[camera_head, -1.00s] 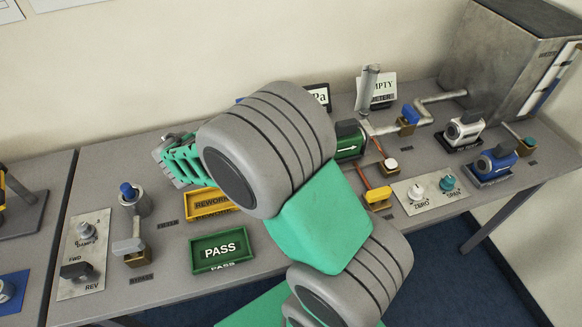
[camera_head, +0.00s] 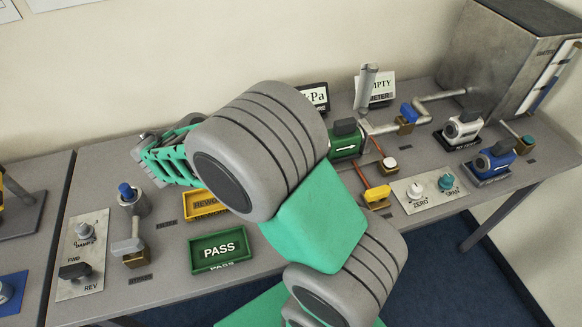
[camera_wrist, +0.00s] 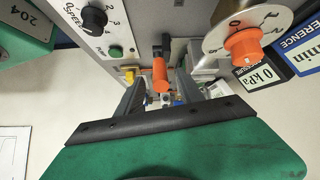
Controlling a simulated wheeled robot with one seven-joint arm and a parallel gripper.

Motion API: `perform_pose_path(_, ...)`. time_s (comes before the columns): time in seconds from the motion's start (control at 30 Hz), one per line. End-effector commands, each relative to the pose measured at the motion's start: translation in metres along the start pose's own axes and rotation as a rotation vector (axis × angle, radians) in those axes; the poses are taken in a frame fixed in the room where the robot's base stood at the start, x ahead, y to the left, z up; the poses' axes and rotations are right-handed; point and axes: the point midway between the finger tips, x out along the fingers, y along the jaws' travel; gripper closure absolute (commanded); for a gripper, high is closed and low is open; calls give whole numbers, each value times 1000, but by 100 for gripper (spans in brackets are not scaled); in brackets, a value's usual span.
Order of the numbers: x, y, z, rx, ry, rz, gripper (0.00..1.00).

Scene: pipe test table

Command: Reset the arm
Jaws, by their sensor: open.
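My gripper (camera_wrist: 161,88) is open in the wrist view, with a dark finger on each side of a gap. An orange-ended handle (camera_wrist: 160,76) shows in line with the gap; I see no contact with it. In the head view my green and grey arm reaches over the table (camera_head: 180,285). Its far end, with the gripper (camera_head: 150,150), is above the back left of the table, partly hidden behind the large grey joint. I see nothing held.
The green PASS tray (camera_head: 220,250) and yellow REWORK tray (camera_head: 203,206) lie below the arm. A blue-topped post (camera_head: 130,198) and lever panel (camera_head: 82,255) stand left. Pipes, a green valve unit (camera_head: 346,142) and a metal tank (camera_head: 505,55) are right. The wall is close behind.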

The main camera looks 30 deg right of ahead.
Motion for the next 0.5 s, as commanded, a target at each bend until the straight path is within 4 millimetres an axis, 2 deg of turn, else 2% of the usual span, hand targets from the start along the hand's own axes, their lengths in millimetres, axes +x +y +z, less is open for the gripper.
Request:
perform_pose_path(0.1, -25, -1, 0, -1, 0, -3, 56)
perform_pose_path(0.2, -38, 0, 0, -2, 0, 0, 56)
perform_pose_path(0.5, -43, 0, 0, 0, 0, 0, 56)
